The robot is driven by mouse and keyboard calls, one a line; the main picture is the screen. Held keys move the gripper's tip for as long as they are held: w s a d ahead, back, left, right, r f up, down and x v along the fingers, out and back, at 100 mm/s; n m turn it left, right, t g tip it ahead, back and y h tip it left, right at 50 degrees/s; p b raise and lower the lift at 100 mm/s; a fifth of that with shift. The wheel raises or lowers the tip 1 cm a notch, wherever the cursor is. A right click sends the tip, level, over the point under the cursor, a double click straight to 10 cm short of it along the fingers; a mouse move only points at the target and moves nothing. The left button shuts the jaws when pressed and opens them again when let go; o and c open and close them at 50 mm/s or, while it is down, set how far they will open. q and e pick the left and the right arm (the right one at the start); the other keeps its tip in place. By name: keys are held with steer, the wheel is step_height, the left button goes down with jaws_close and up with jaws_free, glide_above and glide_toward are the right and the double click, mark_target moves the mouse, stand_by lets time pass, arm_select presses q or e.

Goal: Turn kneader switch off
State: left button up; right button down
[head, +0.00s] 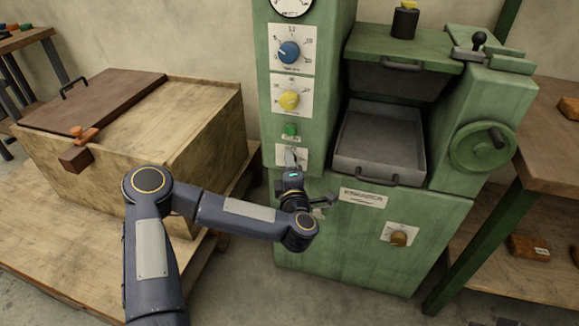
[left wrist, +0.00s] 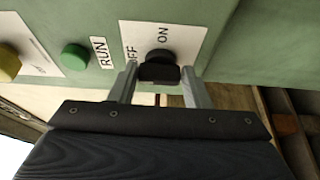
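The kneader (head: 345,240) is the green machine with the nameplate. Its switch is a black knob (left wrist: 158,68) on a white plate (left wrist: 185,40) marked ON and OFF, seen in the left wrist view. I cannot tell which mark the knob points to. My left gripper (left wrist: 158,84) is at the switch, with one finger on each side of the knob. The gap is about as wide as the knob; whether the fingers press on it is not clear. My right gripper is not in view.
A green RUN button (head: 291,130), a yellow dial (head: 289,99) and a blue dial (head: 289,51) sit above the switch. A grey tray (head: 380,140) and a handwheel (head: 482,146) are to the right. A wooden chest (head: 190,125) stands left.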

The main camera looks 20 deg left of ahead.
arm_select(q)
steer(key=o, duration=0.3)
steer(key=p+v, duration=0.1)
steer(key=v, duration=0.6)
steer(key=shift+s+d, duration=0.1)
steer(key=shift+s, duration=0.3)
